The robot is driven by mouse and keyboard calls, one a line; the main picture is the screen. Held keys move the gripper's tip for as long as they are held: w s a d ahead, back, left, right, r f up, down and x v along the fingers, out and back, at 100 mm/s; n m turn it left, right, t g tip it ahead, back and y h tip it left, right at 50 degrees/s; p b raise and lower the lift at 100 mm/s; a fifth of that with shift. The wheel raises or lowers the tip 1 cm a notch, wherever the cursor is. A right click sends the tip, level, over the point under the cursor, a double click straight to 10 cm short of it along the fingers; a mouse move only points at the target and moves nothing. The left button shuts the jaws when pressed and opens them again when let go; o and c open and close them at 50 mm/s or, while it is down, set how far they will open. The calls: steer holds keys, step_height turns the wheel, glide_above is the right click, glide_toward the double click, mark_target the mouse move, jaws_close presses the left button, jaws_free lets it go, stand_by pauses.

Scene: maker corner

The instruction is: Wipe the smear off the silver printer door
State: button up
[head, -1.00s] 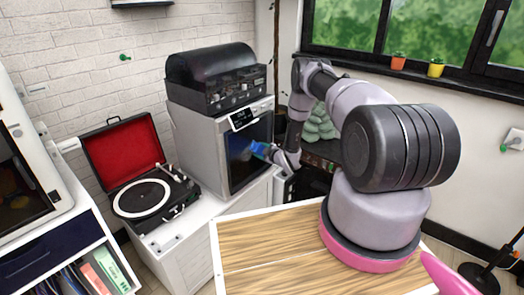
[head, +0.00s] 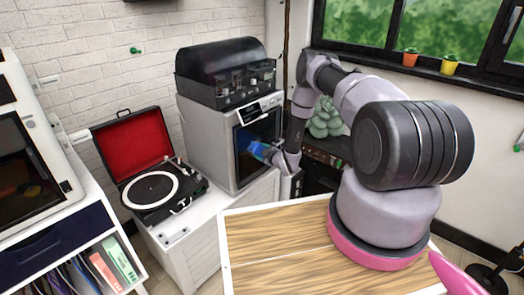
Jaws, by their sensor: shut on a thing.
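The silver printer (head: 208,137) stands on a white cabinet against the brick wall, with a dark glass door (head: 256,139) on its front. My gripper (head: 274,155) is in front of the door's lower right part, shut on a blue cloth (head: 259,149). The cloth is at or very near the door glass; I cannot tell whether it touches. A brighter blue patch shows on the glass behind the cloth, and I cannot tell whether it is a smear or a reflection. The gripper and cloth hide part of the door.
A black machine with a dark lid (head: 225,72) sits on the printer. An open red-lined record player (head: 151,178) is to its left. A wood-topped table (head: 280,240) lies in front. A white shelf unit (head: 60,235) stands at the far left.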

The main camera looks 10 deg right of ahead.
mark_target(255, 151)
steer(key=shift+s+a, duration=0.55)
steer(key=shift+a, duration=0.25)
steer(key=shift+s+a, duration=0.5)
steer(key=shift+a, duration=0.3)
steer(key=shift+r, duration=0.95)
steer(key=shift+w+d+f, duration=0.1)
steer(key=shift+w+d, duration=0.45)
steer(key=shift+d, duration=0.3)
steer(key=shift+w+d+r, duration=0.1)
steer(key=shift+w+d, duration=0.5)
steer(key=shift+d, duration=0.3)
steer(key=shift+w+d+f, duration=0.1)
steer(key=shift+w+d, duration=0.45)
steer(key=shift+d, duration=0.3)
steer(key=shift+w+d, duration=0.95)
steer(key=shift+d, duration=0.15)
steer(key=shift+w+d, duration=0.9)
steer(key=shift+d, duration=0.2)
steer(key=s+d, duration=0.3)
steer(key=s, duration=0.2)
steer(key=shift+d, duration=0.3)
steer(key=shift+d, duration=0.1)
